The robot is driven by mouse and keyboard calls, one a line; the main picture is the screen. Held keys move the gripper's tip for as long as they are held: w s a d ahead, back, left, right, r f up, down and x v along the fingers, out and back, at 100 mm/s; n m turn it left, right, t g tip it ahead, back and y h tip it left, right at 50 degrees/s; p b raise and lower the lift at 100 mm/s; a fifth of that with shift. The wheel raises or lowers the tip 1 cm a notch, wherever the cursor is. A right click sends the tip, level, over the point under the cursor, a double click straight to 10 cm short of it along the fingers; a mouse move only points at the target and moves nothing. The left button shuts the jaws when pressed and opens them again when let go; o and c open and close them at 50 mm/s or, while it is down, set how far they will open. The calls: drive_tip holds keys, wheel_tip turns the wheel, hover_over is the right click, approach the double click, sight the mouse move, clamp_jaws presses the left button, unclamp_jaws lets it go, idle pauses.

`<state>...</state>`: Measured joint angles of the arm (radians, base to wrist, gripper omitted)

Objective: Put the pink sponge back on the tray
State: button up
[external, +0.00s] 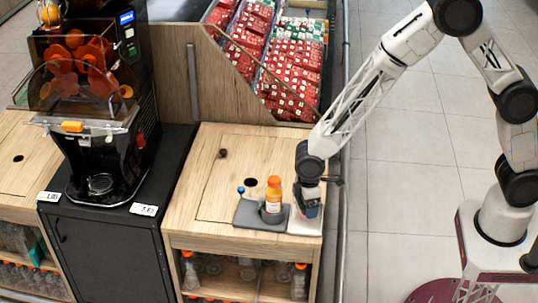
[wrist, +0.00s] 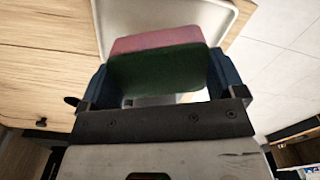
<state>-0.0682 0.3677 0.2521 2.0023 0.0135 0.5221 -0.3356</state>
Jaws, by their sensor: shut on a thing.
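The pink sponge (wrist: 155,39) has a dark green scouring side and sits between the two blue fingers of my gripper (wrist: 162,78) in the wrist view. My gripper is shut on it. In the external view my gripper (external: 309,205) points down at the right end of the wooden counter, over the pale tray (external: 303,229). The tray's light rim (wrist: 231,22) shows around and behind the sponge in the wrist view. I cannot tell whether the sponge touches the tray. The sponge is mostly hidden by the fingers in the external view.
An orange juice bottle (external: 273,195) stands on a grey mat (external: 248,216) just left of the tray, with a small blue-topped item (external: 241,190). The juicer (external: 90,110) stands further left. The counter's middle (external: 215,195) is largely clear. A wooden partition (external: 215,80) rises behind.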

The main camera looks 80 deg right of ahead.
drive_tip(key=shift+f, duration=0.1)
drive_tip(key=shift+f, duration=1.65)
drive_tip(key=shift+f, duration=0.1)
drive_tip(key=o, duration=0.7)
drive_tip(key=shift+r, duration=6.15)
